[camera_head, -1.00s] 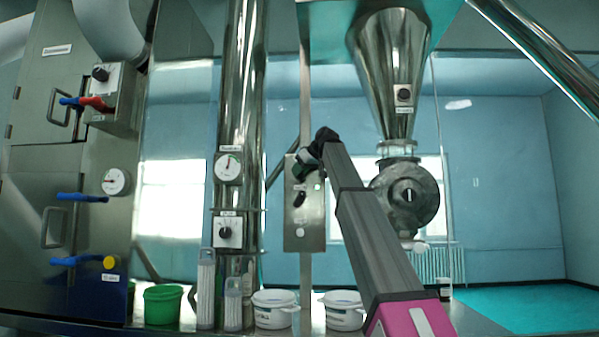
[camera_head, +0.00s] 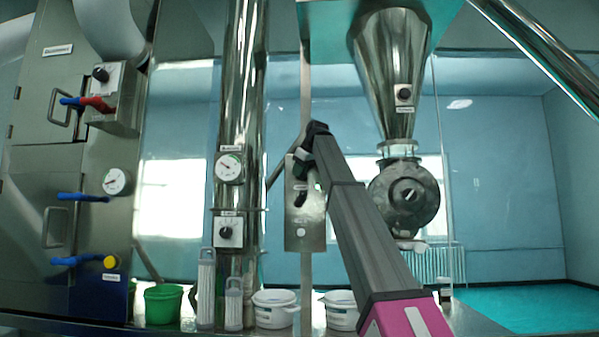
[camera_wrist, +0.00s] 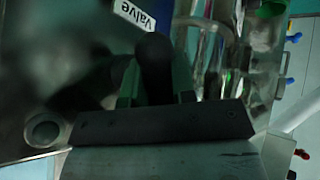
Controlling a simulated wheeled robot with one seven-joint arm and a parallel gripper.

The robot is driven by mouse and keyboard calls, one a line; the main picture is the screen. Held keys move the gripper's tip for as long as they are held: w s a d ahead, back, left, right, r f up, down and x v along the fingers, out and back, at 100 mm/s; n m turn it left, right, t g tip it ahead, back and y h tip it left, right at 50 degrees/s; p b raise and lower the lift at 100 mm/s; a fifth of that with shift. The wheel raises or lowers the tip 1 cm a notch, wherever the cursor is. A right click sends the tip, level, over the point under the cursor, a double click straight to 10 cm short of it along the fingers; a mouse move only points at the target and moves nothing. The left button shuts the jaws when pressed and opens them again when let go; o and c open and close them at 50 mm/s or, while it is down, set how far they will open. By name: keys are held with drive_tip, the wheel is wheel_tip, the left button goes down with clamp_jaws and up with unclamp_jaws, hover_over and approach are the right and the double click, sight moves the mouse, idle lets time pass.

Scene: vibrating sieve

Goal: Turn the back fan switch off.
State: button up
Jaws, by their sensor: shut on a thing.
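A steel switch panel (camera_head: 315,235) hangs on a post in the middle of the head view. My gripper (camera_head: 303,162) is at its upper part and hides much of it. In the wrist view, my gripper (camera_wrist: 156,85) has its green fingers closed on a black knob (camera_wrist: 155,58) beside a label reading "Valve" (camera_wrist: 135,14). A black lever (camera_head: 299,197) shows just below the gripper in the head view. Another black rotary switch (camera_head: 227,232) sits on a white plate on the steel pipe, its label too small to read. I cannot tell which control is the back fan switch.
Gauges sit on the pipe (camera_head: 230,167) and on the left cabinet (camera_head: 116,181). The hopper (camera_head: 393,60) carries another knob (camera_head: 403,95). Tubs (camera_head: 274,312) and a green bucket (camera_head: 163,305) stand below.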

drive_tip(key=o, duration=0.9)
drive_tip(key=v, duration=1)
drive_tip(key=shift+s+d+r, duration=0.15)
drive_tip(key=shift+s+r, duration=0.05)
drive_tip(key=shift+s, duration=0.05)
